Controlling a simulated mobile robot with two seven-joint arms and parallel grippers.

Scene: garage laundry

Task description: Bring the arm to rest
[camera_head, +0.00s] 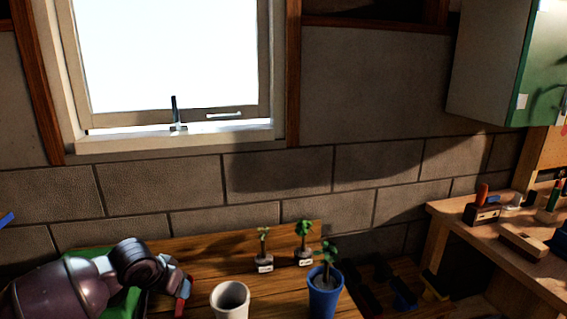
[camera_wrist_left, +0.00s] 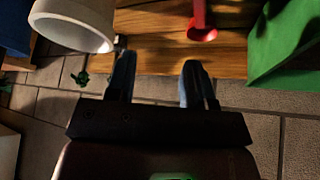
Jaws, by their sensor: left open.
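My left arm (camera_head: 75,285) comes in from the lower left over the wooden bench, its dark wrist left of a white cup (camera_head: 230,298). In the left wrist view, my left gripper (camera_wrist_left: 157,78) is open, with its two dark fingers apart and nothing seen between them. The white cup also shows there at the upper left (camera_wrist_left: 72,22), near the left finger. A red object with a flared end (camera_wrist_left: 202,22) is on the wood beyond the right finger. My right gripper is in neither view.
A blue pot with a plant (camera_head: 325,292) stands right of the cup. Two small labelled plants (camera_head: 264,262) (camera_head: 304,256) stand at the bench's back. A green object (camera_wrist_left: 285,45) is right of the fingers. A window and block wall are behind; a workbench (camera_head: 500,235) is at right.

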